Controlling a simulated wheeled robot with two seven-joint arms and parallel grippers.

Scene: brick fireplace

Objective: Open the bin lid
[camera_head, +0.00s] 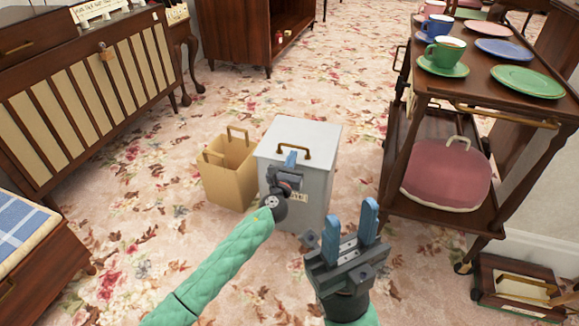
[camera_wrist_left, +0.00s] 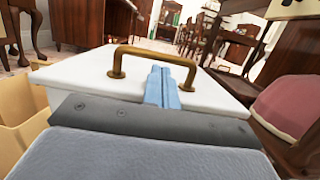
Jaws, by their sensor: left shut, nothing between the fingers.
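The bin (camera_head: 318,185) is a grey box with a white lid (camera_head: 318,136) and a brass handle (camera_head: 294,150) on top. The lid looks closed. My left gripper (camera_head: 291,158) is shut and empty at the lid's near edge, close to the handle. In the left wrist view its blue fingers (camera_wrist_left: 162,88) are together just in front of the brass handle (camera_wrist_left: 152,58), above the white lid (camera_wrist_left: 90,72); I cannot tell whether they touch it. My right gripper (camera_head: 350,230) is open and empty, in front and to the right of the bin.
A tan paper bag (camera_head: 228,175) stands against the bin's left side. A dark cabinet (camera_head: 90,85) is at left. Floral carpet is free in front.

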